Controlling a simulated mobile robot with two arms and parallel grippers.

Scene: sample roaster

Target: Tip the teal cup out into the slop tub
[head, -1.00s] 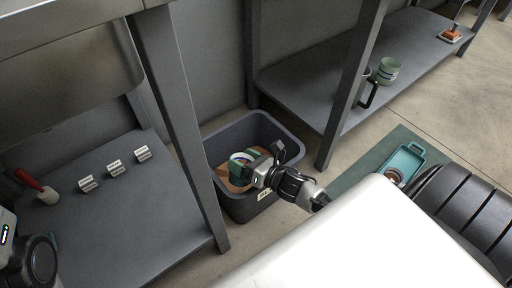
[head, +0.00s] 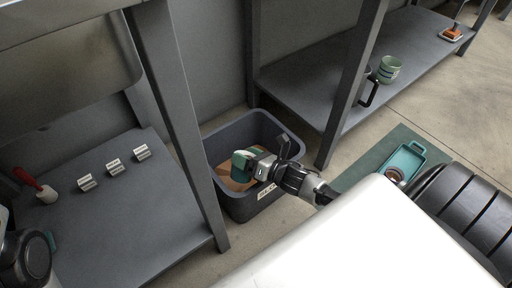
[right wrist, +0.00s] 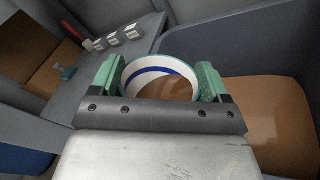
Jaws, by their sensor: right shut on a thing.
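My right gripper (head: 270,158) is shut on the teal cup (head: 242,164) and holds it over the slop tub (head: 262,201). The tub is dark grey, with brown contents and a white label on its front. In the head view the cup's teal outer side faces me. In the right wrist view the cup (right wrist: 160,67) sits between the green finger pads; its white inside with a blue band shows, with brown in the lower part. I cannot tell whether any is flowing out. My left gripper is not seen; only part of my left arm shows at the left edge.
A grey lower shelf (head: 120,225) at left holds a red-handled tool (head: 36,186) and several label blocks. A table leg (head: 181,120) stands left of the tub. The right shelf holds green cups (head: 389,69) and a dark mug (head: 369,92). A teal tray (head: 404,162) lies on a green mat.

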